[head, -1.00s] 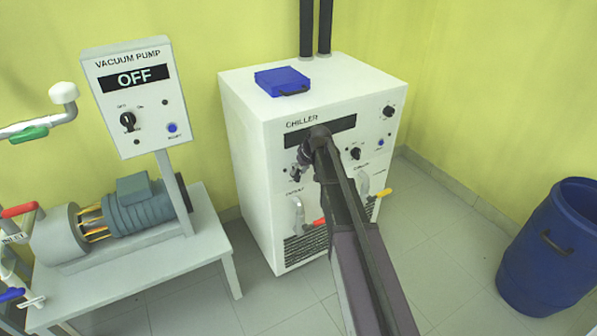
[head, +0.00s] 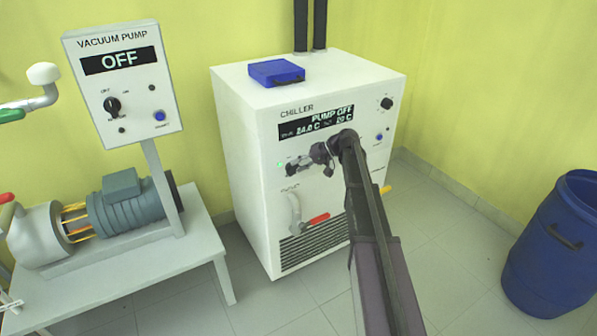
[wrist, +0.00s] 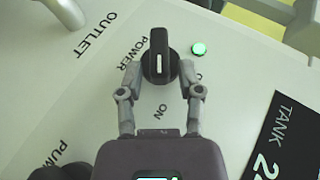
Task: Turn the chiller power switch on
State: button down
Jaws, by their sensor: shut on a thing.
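The white chiller (head: 245,150) stands against the yellow wall in the head view. Its display (head: 317,121) is lit and reads PUMP OFF, with temperature figures below. A green lamp (head: 280,165) glows on its front panel; it also shows lit in the wrist view (wrist: 198,49). The black power switch (wrist: 160,62) has a white mark and sits beside the POWER label in the wrist view. My gripper (wrist: 160,80) is shut on this switch, one finger on each side.
A blue case (head: 276,73) lies on top of the chiller. An outlet pipe with a red handle (head: 317,219) is below my gripper. The vacuum pump panel (head: 112,90), reading OFF, stands to the left. A blue barrel (head: 555,250) is at the right, with clear floor between.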

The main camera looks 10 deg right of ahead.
jog(key=shift+s+a+f+y+b, duration=0.1)
jog(key=shift+a+y+b, duration=0.1)
jog(key=shift+y+b, duration=0.25)
jog(key=c, duration=0.6)
grip_release()
jog(key=shift+d, duration=0.1)
jog(key=shift+r+h+p, duration=0.25)
jog(key=shift+h+p, duration=0.2)
jog(key=shift+p, duration=0.55)
